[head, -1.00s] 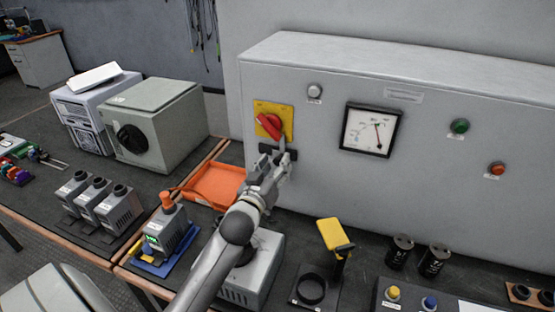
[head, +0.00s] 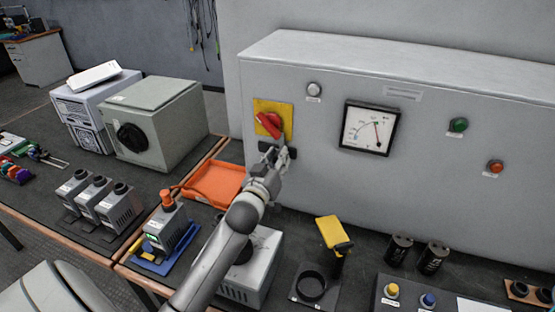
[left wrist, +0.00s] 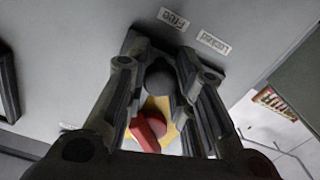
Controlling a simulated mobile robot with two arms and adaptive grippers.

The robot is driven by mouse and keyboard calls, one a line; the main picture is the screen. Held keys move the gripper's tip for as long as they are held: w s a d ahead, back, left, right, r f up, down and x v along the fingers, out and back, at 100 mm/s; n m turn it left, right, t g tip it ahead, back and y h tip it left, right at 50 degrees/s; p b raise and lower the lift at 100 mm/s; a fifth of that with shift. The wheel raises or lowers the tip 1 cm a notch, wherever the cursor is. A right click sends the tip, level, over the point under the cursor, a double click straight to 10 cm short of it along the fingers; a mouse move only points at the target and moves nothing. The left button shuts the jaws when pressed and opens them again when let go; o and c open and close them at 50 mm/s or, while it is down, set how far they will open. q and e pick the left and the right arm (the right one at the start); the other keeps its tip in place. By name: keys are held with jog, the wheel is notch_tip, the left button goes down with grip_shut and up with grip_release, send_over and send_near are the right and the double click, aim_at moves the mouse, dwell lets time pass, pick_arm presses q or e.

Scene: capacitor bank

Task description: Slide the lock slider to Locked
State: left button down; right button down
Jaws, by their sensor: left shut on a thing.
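The lock slider shows as a dark bar (head: 264,147) on the grey cabinet's front, just under the red rotary handle (head: 268,123) on its yellow plate. In the left wrist view its round dark knob (left wrist: 161,78) sits between my fingers, near labels reading Free (left wrist: 173,18) and Locked (left wrist: 213,42). My left gripper (head: 282,156) is at the slider, shut on the knob. The fingers hide part of the slider in the head view, so its exact position is hard to tell. The red handle (left wrist: 149,131) also shows between the fingers in the left wrist view. My right gripper is out of view.
Below my left arm are an orange tray (head: 214,184) and a grey box (head: 255,270). A yellow-topped device (head: 334,233) stands to the right.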

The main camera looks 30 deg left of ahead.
pick_arm(q)
jog(key=shift+a, duration=0.1)
jog(key=a, duration=0.1)
jog(key=a+p, duration=0.1)
jog(key=a, duration=0.1)
jog(key=shift+s, duration=0.35)
jog(key=c, duration=1.5)
grip_release()
jog(key=o, duration=0.3)
jog(key=shift+s+a, duration=0.1)
jog(key=shift+a, duration=0.1)
jog(key=shift+d, duration=0.1)
